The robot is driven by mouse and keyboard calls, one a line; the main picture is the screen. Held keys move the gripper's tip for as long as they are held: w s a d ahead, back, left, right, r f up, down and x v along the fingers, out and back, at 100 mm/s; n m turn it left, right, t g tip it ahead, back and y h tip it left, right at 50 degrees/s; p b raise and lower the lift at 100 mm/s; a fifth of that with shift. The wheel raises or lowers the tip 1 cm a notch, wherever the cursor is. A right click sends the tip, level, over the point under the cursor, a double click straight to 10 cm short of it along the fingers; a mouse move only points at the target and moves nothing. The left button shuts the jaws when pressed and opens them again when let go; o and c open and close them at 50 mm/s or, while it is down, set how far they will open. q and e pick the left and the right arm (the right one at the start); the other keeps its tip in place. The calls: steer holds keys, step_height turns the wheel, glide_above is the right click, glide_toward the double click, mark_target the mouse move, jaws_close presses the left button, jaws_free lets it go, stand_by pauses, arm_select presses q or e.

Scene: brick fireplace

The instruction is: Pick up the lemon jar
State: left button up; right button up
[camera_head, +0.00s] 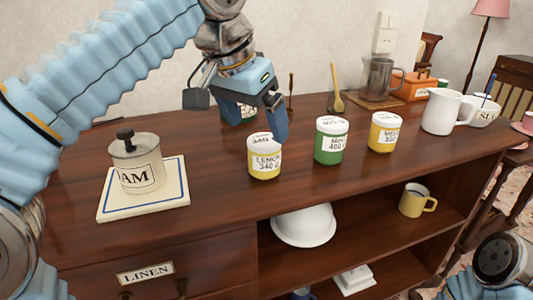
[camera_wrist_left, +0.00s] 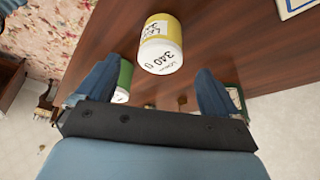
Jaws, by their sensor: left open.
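The lemon jar (camera_head: 264,160), yellow with a white label, stands upright on the wooden sideboard near its front edge. My left gripper (camera_head: 262,128) is open, above and just behind the lemon jar, with one finger in front of the view of the table behind it. In the left wrist view the jar (camera_wrist_left: 161,45) lies ahead of and between the spread blue fingers (camera_wrist_left: 150,90); nothing is between them that I can see being held. Part of my right arm shows at the lower right, but its gripper is out of view.
A green jar (camera_head: 331,141) and another yellow jar (camera_head: 384,133) stand to the right. A lidded pot (camera_head: 137,165) sits on a cream tile (camera_head: 115,205) to the left. A white jug (camera_head: 446,112) is farther right. Bare wood lies between the tile and the lemon jar.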

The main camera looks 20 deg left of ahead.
mark_target(262, 141)
arm_select(q)
steer(key=x, duration=0.9)
steer(key=shift+s+a+f, duration=0.1)
steer(key=shift+f, duration=0.1)
steer(key=c, duration=1.2)
steer(key=shift+c, duration=0.5)
steer(key=shift+r, duration=0.15)
